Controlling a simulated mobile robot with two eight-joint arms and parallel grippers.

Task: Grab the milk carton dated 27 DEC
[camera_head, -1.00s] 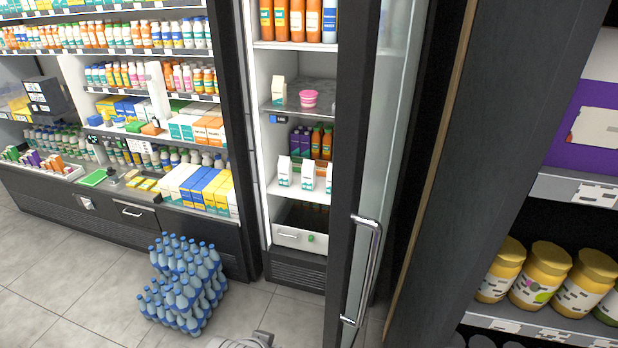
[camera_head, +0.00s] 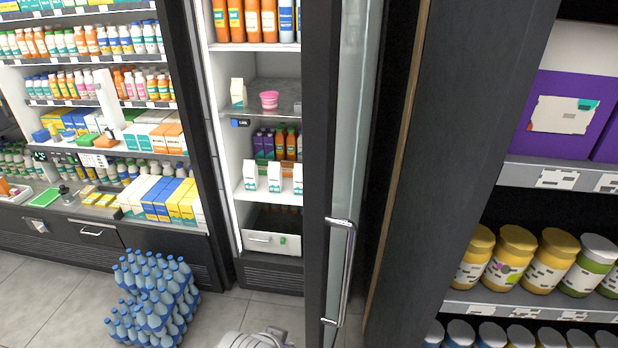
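Small white milk cartons with teal lower parts stand in the narrow fridge. On its lower shelf are a left carton (camera_head: 249,176), a middle carton (camera_head: 275,177) and a right carton (camera_head: 297,179), which is close to the door's edge in my view. One more carton (camera_head: 238,93) stands on the shelf above. The dates are too small to read. The fridge's glass door (camera_head: 352,140) stands open toward me, seen nearly edge-on, with a metal handle (camera_head: 340,270); it hides the fridge's right side. Neither gripper can be made out.
A pink tub (camera_head: 269,100) sits near the upper carton. Stacked blue bottles (camera_head: 155,300) stand on the floor to the front left. A shelf of yellow-lidded jars (camera_head: 510,255) is at the right. Some tiled floor (camera_head: 215,320) is clear between bottles and door.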

